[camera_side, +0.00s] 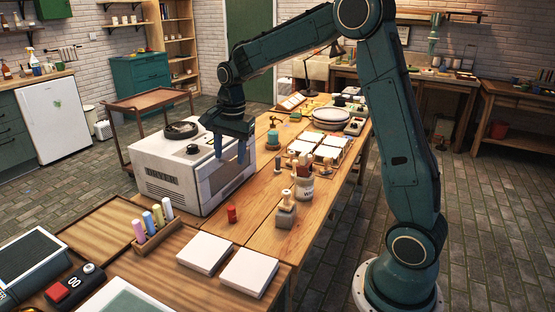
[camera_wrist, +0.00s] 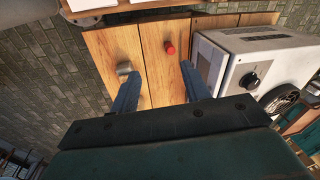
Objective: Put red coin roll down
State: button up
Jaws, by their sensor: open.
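The red coin roll (camera_side: 232,213) stands upright on the wooden table, in front of the white dryer box. It also shows in the wrist view (camera_wrist: 169,47), beyond my fingertips and between their lines. My gripper (camera_side: 230,158) is open and empty, its fingers pointing down in front of the dryer, above and apart from the roll. In the wrist view the open fingers (camera_wrist: 160,72) have only tabletop between them. A wooden tray (camera_side: 158,239) on the table holds several coloured rolls in pink, blue, yellow and white.
The white dryer (camera_side: 175,180) stands close to my gripper. Two white square slabs (camera_side: 204,253) lie in front of the roll. Bare wood surrounds the roll.

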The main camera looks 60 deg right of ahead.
jog(key=s+a+r+n+t, duration=0.1)
jog(key=s+a+r+n, duration=0.25)
jog(key=s, duration=0.25)
jog(key=s+a+r+n+t, duration=0.1)
jog(key=s+a+r+n, duration=0.25)
jog(key=s+r, duration=0.2)
jog(key=s+a+f+n+t, duration=0.1)
jog(key=s+n, duration=0.3)
jog(key=s, duration=0.4)
jog(key=s+a+f+n, duration=0.1)
jog(key=s+a+n, duration=0.1)
jog(key=s+n, duration=0.3)
jog(key=shift+s+a+t, duration=0.3)
jog(key=shift+s+t, duration=0.1)
jog(key=shift+s, duration=1)
